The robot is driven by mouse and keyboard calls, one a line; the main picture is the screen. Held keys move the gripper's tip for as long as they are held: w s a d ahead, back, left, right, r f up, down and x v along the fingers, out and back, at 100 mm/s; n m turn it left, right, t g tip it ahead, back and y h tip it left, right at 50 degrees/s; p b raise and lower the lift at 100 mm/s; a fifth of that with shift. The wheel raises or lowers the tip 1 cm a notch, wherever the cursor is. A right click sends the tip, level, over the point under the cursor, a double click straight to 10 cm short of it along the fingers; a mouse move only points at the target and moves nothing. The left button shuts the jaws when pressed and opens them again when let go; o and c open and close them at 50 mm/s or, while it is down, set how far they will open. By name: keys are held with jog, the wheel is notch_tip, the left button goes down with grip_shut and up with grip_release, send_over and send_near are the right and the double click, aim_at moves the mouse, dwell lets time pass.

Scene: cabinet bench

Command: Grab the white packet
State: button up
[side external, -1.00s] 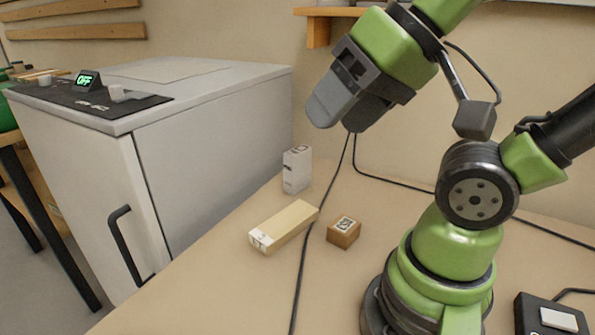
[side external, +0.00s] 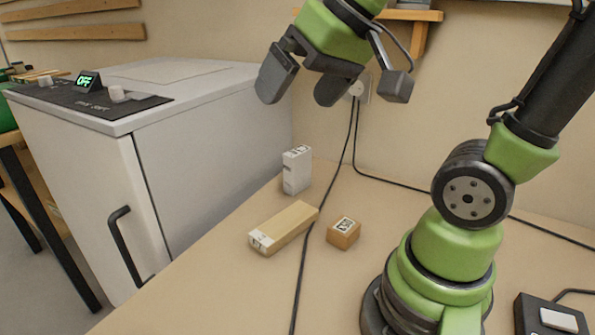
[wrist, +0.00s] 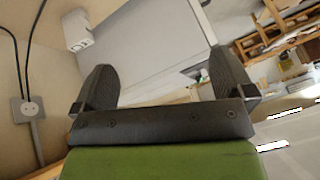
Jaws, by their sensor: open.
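The white packet (side external: 297,169) stands upright on the bench near the cabinet's side, at its back corner. In the wrist view the white packet (wrist: 77,31) shows at the upper left, beyond the fingers. My gripper (side external: 300,92) is open and empty, in the air well above the bench and above the packet. Its two fingers also show spread apart in the wrist view (wrist: 165,80), with nothing between them.
A long tan box (side external: 285,228) and a small brown box (side external: 344,233) lie on the bench in front of the packet. A black cable (side external: 308,228) runs between them. The grey-white cabinet (side external: 215,140) stands at left. A wall socket (side external: 359,86) is behind.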

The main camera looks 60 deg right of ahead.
jog(key=w+d+f, duration=0.2)
jog(key=w+d, duration=0.4)
jog(key=n+g+h, duration=0.1)
jog(key=g+h, duration=0.1)
send_over(301, 151)
jog(key=s, duration=0.2)
notch_tip(301, 151, down, 15)
jog(key=shift+g, duration=0.3)
jog(key=x, duration=0.4)
jog(key=shift+s+a+f, duration=0.1)
jog(key=shift+a, duration=0.15)
jog(key=x, duration=0.5)
jog(key=shift+w+a+f, duration=0.15)
jog(key=shift+w+f, duration=0.15)
jog(key=c, duration=0.8)
